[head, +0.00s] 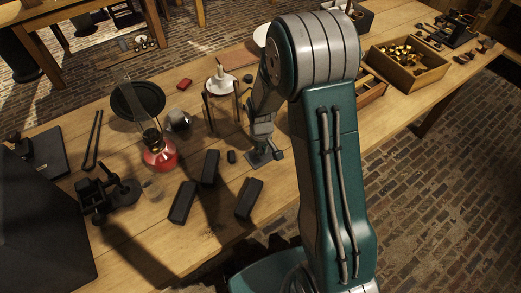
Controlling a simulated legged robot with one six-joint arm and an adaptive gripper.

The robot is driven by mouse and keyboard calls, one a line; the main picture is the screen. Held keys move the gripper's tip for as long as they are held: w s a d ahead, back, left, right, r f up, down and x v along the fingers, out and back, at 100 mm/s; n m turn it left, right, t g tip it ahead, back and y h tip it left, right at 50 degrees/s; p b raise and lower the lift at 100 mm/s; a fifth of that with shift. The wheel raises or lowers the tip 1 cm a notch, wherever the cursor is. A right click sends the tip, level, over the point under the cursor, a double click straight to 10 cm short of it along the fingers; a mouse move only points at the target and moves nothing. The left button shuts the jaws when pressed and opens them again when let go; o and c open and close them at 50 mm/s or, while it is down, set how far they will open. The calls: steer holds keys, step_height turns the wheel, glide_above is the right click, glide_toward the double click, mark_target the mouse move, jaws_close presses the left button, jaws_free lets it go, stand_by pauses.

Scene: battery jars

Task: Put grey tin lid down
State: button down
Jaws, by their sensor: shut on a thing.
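My gripper (265,156) hangs low over the middle of the table (215,232), pointing down, right of a small dark block. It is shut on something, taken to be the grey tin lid. The lid is too small and too hidden by the fingers to make out clearly. I cannot tell whether it touches the tabletop. A small grey metallic piece (178,120) stands farther left, behind the red-based glass lamp (159,153).
Several dark blocks (249,198) lie in front of and left of my gripper. A white dish on a stand (221,84) rises behind it. A black round pan (138,100) lies back left. A wooden box of brass pieces (407,62) is at right. The front table edge is mostly clear.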

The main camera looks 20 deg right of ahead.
mark_target(262, 151)
steer(key=c, duration=0.6)
jaws_free()
steer(key=shift+d, duration=0.2)
steer(key=shift+a+r, duration=0.15)
steer(key=shift+r, duration=0.35)
steer(key=s+r+m+t, duration=0.15)
steer(key=s+r, duration=0.35)
steer(key=r, duration=0.7)
steer(key=s+r+t, duration=0.2)
steer(key=s+r, duration=0.3)
steer(key=r, duration=0.7)
steer(key=s+r+m+t, duration=0.2)
steer(key=s+r, duration=0.3)
steer(key=s, duration=0.6)
